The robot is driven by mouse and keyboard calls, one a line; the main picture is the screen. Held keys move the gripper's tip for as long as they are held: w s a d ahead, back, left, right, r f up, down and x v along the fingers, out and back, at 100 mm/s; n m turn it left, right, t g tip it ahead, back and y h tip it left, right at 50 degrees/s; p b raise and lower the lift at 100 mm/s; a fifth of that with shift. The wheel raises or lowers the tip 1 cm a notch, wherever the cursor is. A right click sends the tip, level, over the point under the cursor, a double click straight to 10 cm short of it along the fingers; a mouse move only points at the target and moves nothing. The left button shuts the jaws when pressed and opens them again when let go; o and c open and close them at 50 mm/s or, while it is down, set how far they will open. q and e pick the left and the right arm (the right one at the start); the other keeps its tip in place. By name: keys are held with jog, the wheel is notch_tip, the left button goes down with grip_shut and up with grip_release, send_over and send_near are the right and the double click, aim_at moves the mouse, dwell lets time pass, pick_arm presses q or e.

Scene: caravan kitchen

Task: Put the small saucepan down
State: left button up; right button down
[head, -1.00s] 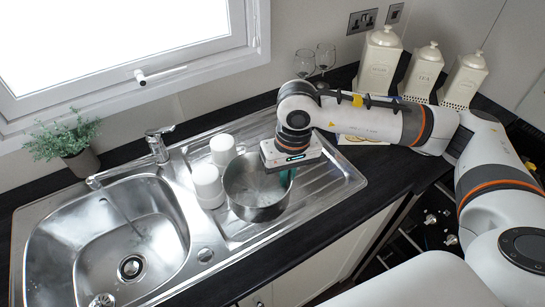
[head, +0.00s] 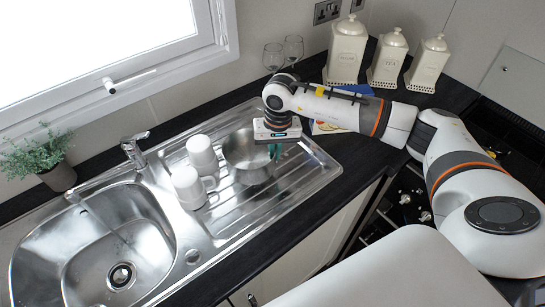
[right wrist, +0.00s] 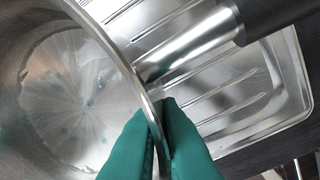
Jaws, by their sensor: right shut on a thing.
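The small saucepan (head: 240,158) is a shiny steel pan, over the ribbed drainer of the sink, beside two white mugs. It looks roughly upright. Whether its base touches the drainer I cannot tell. My right gripper (head: 275,151) is at the pan's right side. In the right wrist view its green fingers (right wrist: 160,140) are shut on the rim of the saucepan (right wrist: 65,95), one finger inside and one outside. The pan's handle, steel with a dark grip (right wrist: 270,18), points away to the upper right there. My left gripper is not in view.
White mugs (head: 201,154) and (head: 190,186) stand left of the pan on the drainer (head: 228,208). The sink bowl (head: 110,245) is empty at left. Wine glasses (head: 284,52) and cream canisters (head: 387,60) stand behind. The drainer's front part is clear.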

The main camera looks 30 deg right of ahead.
jog(key=shift+f+p, duration=0.65)
jog(key=shift+f, duration=1.15)
jog(key=shift+f, duration=0.1)
jog(key=shift+f+b, duration=0.1)
jog(key=shift+b, duration=0.2)
jog(key=c, duration=1.6)
grip_release()
jog(key=shift+s, duration=0.1)
